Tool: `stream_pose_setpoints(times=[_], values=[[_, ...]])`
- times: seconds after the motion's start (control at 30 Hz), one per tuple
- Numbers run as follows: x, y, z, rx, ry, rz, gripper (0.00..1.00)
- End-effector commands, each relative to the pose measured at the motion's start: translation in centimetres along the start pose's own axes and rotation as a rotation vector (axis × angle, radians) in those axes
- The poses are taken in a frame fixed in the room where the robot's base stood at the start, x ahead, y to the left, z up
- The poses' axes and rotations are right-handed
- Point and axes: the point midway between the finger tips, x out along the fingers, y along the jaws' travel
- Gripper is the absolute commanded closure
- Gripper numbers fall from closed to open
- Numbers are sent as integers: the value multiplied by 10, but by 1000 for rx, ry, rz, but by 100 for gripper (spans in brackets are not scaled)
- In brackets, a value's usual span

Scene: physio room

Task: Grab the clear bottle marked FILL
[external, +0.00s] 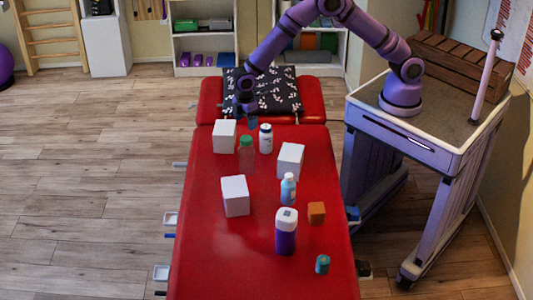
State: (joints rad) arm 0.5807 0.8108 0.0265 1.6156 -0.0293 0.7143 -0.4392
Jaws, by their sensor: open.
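A clear, see-through bottle with a green cap (246,155) stands upright on the red treatment table (210,255), between white boxes. No FILL mark is readable on it at this size. My gripper (246,112) is open near the head end of the table, in front of the patterned pillow. It is farther back than the clear bottle and apart from it. The fingertips are small and dark, so their detail is hard to see. A dark blue see-through item (252,123) shows right by the fingertips; I cannot tell whether they touch.
White boxes (224,136) (290,160) (235,196) stand around the clear bottle. A white bottle (265,140) is close on its right. Nearer are a light blue bottle (288,190), a purple bottle (286,238), an orange cube (316,212) and a teal jar (322,264). The table's near left is clear.

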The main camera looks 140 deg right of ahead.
Motion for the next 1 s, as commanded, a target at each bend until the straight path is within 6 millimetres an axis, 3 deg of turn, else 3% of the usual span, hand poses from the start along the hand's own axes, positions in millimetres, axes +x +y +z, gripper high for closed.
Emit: stream_pose_setpoints(times=[0.2,0.47,0.73,1.0], values=[[33,-1,1,0,-4,-2,20],[51,-1,0,0,-3,-1,20],[87,-2,0,0,-3,-1,20],[93,-2,0,0,-1,0,20]])
